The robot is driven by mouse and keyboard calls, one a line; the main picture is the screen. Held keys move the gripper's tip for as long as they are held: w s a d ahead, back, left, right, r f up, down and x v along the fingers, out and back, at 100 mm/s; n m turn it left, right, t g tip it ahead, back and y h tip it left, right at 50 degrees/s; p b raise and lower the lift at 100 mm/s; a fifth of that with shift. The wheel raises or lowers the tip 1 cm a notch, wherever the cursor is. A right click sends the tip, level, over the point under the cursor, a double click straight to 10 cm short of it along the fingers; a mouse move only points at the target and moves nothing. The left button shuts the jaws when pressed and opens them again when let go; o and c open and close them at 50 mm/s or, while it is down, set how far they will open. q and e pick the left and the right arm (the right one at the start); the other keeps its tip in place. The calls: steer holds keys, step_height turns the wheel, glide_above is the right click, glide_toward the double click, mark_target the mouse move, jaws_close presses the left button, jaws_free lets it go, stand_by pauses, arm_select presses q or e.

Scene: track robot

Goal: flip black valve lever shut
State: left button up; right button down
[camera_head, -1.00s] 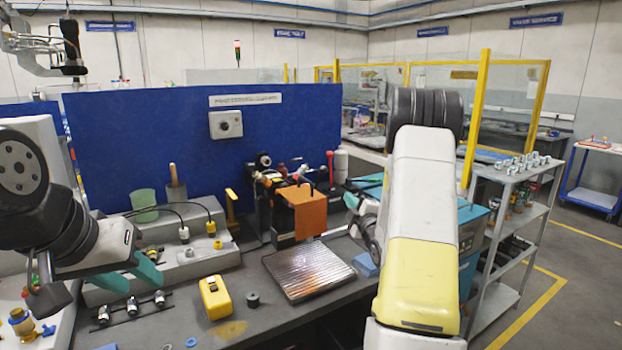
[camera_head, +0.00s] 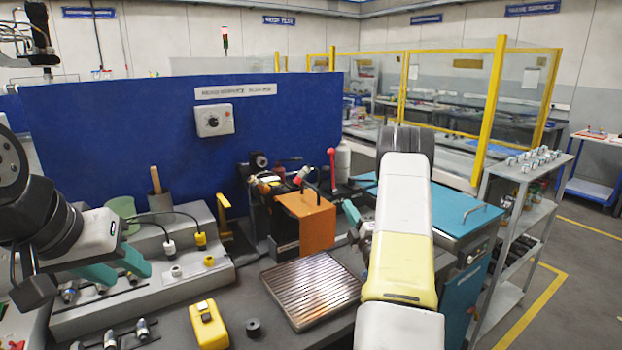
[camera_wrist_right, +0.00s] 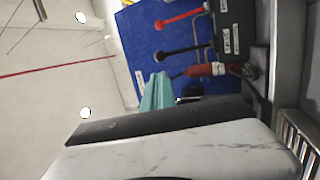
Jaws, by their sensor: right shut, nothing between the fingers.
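In the right wrist view, turned on its side, a black valve lever (camera_wrist_right: 183,52) with a ball end stands out from a dark labelled block (camera_wrist_right: 230,28). A similar red lever (camera_wrist_right: 181,18) is beside it; it also shows upright in the head view (camera_head: 331,160). I cannot surely pick out the black lever in the head view. My right gripper's teal fingers (camera_wrist_right: 157,92) are together and empty, apart from the black lever in the picture. In the head view my right gripper (camera_head: 352,213) is right of the orange box. My left gripper (camera_head: 116,268) is open and empty at the left.
An orange box (camera_head: 305,222) and a ribbed metal plate (camera_head: 311,290) are on the bench. A yellow device (camera_head: 208,325) and a small black cylinder (camera_head: 253,327) lie left of the plate. A teal cabinet (camera_head: 467,228) stands to the right. A blue panel (camera_head: 140,120) closes the back.

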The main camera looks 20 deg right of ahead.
mark_target(328, 172)
steer(key=x, duration=1.4)
steer(key=shift+r, duration=0.1)
steer(key=shift+w+a+r+g, duration=0.2)
steer(key=shift+w+r+g, duration=0.25)
steer(key=shift+r, duration=0.15)
steer(key=w+a+r+n+g, duration=0.1)
steer(key=w+r+g, duration=0.3)
steer(key=w, duration=0.6)
steer(key=shift+a+r+n+g, duration=0.3)
steer(key=shift+a+g, duration=0.5)
steer(key=shift+g, duration=0.25)
steer(key=shift+a, duration=0.15)
